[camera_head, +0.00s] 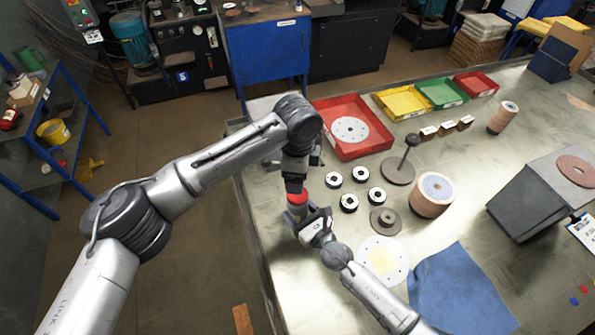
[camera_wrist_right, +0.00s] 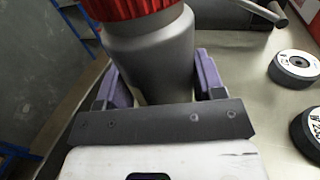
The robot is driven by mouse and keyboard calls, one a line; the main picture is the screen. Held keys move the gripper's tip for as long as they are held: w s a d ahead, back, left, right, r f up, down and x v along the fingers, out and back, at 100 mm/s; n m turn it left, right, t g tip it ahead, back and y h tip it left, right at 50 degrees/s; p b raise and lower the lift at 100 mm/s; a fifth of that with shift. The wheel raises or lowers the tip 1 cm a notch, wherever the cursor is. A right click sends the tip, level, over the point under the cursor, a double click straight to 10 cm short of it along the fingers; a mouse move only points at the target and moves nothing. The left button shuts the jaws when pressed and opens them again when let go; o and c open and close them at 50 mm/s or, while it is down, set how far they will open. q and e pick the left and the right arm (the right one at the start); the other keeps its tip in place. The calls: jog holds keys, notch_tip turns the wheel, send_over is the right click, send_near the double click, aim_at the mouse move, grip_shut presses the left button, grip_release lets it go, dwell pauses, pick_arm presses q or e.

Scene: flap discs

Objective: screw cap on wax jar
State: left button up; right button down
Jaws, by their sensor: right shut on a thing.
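The wax jar (camera_head: 297,211) is a grey, bottle-like body standing upright near the left edge of the table; it also shows in the right wrist view (camera_wrist_right: 150,62). A red ribbed cap (camera_head: 298,197) sits at the jar's top and shows at the top of the right wrist view (camera_wrist_right: 130,8). I cannot tell how far it is threaded. My right gripper (camera_wrist_right: 152,85) is shut on the jar, with purple fingers on both sides of its body. My left gripper (camera_head: 296,184) points down directly above the cap. Its fingertips are too small to tell whether they grip it.
Several black-and-white discs (camera_head: 349,202) lie right of the jar, with a flanged grey part (camera_head: 385,220) nearby. A red tray (camera_head: 368,151) stands behind. A stack of discs (camera_head: 432,196) and a blue cloth (camera_head: 460,290) lie farther right. The table's left edge is close.

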aim_at(298, 209)
pick_arm(q)
jog(key=n, duration=0.7)
jog(key=shift+s+d+n, duration=0.1)
jog(key=shift+n, duration=0.3)
jog(key=n, duration=0.5)
jog(key=shift+n, duration=0.4)
jog(key=n, duration=0.3)
jog(key=shift+n, duration=0.4)
jog(key=n, duration=0.3)
jog(key=shift+n, duration=0.3)
jog(key=n, duration=0.7)
jog(key=shift+f, duration=4)
